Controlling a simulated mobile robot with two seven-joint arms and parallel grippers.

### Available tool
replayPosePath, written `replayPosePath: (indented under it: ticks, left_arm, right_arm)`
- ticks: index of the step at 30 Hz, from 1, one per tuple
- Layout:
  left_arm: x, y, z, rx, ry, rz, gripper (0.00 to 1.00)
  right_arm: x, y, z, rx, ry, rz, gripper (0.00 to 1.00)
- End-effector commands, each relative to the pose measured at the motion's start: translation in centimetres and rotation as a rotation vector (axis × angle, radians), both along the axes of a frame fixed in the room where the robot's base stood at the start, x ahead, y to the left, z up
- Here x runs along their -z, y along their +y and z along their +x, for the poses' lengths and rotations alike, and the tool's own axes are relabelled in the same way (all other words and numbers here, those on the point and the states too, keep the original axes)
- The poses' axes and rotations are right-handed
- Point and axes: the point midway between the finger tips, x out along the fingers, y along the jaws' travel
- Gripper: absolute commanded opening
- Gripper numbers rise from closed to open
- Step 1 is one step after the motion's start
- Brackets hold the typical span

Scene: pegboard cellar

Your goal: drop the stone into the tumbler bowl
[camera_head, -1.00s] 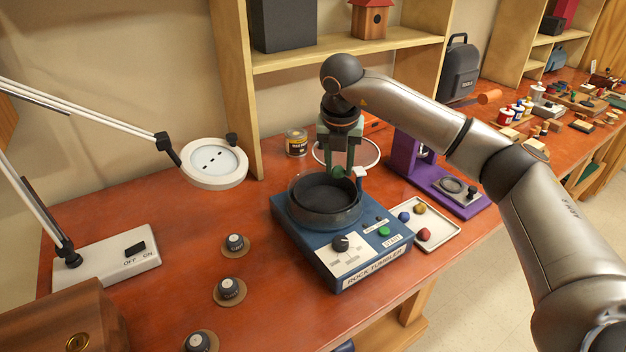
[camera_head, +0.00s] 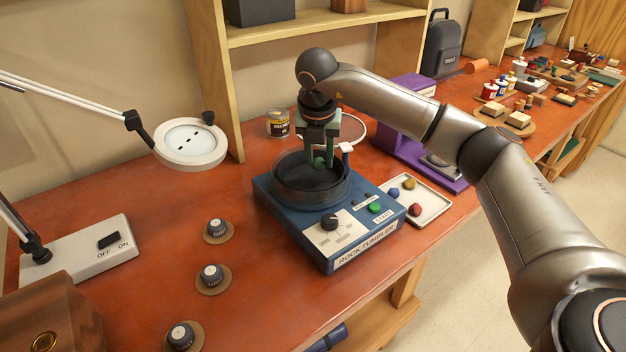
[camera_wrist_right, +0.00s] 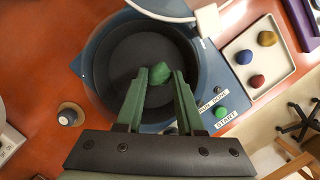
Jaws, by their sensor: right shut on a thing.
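My right gripper (camera_head: 319,161) points down over the dark tumbler bowl (camera_head: 290,191), its fingertips at about the level of the bowl's mouth. It is shut on a green stone (camera_wrist_right: 159,76), which shows between the fingertips in the right wrist view. There the stone lies over the bowl's dark inside (camera_wrist_right: 128,52), within the rim. The bowl sits on the blue rock tumbler (camera_head: 322,262), and no other stone shows inside it. My left gripper is out of view.
A white tray (camera_head: 436,206) with blue, yellow and red stones stands right of the tumbler. A clear round lid (camera_head: 352,127) is behind the bowl. A magnifier lamp (camera_head: 190,160) and several knobs are to the left. A purple device (camera_head: 395,140) stands behind the tray.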

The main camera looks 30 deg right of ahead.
Motion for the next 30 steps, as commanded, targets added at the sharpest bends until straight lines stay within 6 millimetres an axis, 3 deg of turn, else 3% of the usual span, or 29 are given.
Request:
replayPosePath:
  ticks: [5, 6, 15, 24, 30]
  left_arm:
    - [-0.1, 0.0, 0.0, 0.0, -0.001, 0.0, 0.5]
    - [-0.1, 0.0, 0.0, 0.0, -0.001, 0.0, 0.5]
    - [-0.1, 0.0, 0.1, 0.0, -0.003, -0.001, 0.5]
    - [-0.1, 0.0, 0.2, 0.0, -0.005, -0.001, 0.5]
    - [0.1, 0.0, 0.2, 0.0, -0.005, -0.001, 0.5]
  right_arm:
    - [-0.1, 0.0, 0.0, 0.0, 0.0, 0.0, 0.0]
    - [-0.1, 0.0, 0.0, 0.0, 0.0, 0.0, 0.39]
    - [-0.1, 0.0, 0.0, 0.0, 0.0, 0.0, 0.72]
    - [-0.3, 0.1, 0.0, -0.001, -0.002, 0.001, 0.72]
    - [-3.1, 0.6, -0.5, -0.002, -0.006, 0.001, 0.72]
